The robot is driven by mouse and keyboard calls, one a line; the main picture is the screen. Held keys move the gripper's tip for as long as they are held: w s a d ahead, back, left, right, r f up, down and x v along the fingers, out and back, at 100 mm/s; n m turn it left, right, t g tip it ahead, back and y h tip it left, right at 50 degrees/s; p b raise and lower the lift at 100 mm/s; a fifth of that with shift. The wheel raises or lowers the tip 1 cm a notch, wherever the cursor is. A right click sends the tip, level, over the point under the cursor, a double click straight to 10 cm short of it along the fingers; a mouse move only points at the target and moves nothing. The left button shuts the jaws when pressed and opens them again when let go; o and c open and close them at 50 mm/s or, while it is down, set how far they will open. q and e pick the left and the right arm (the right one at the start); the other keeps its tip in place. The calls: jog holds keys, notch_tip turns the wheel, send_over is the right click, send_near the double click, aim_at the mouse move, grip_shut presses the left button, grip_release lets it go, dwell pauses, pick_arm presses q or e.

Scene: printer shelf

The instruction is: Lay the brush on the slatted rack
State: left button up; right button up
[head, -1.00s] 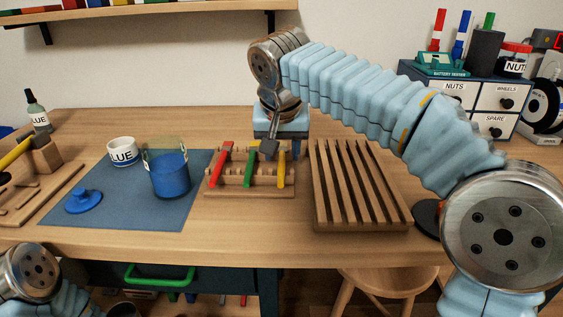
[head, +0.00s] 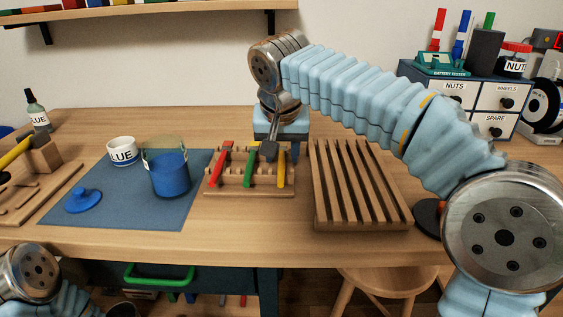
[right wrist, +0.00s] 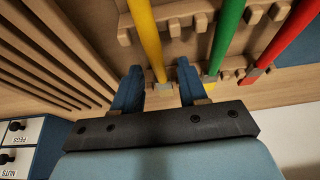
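Three brushes with a red (head: 222,160), a green (head: 250,167) and a yellow (head: 282,171) handle lie across a notched wooden holder (head: 235,191). My right gripper (head: 277,150) is over the holder's back right. In the right wrist view, its blue fingers (right wrist: 159,88) are spread on either side of the yellow brush (right wrist: 144,30), near its metal collar. The fingers appear apart from the brush; whether they reach down to its height is unclear. The slatted rack (head: 362,190) is empty, right of the holder. My left gripper is out of view.
A drawer cabinet (head: 475,100) stands at the back right. My right arm spans above the rack.

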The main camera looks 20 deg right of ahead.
grip_shut()
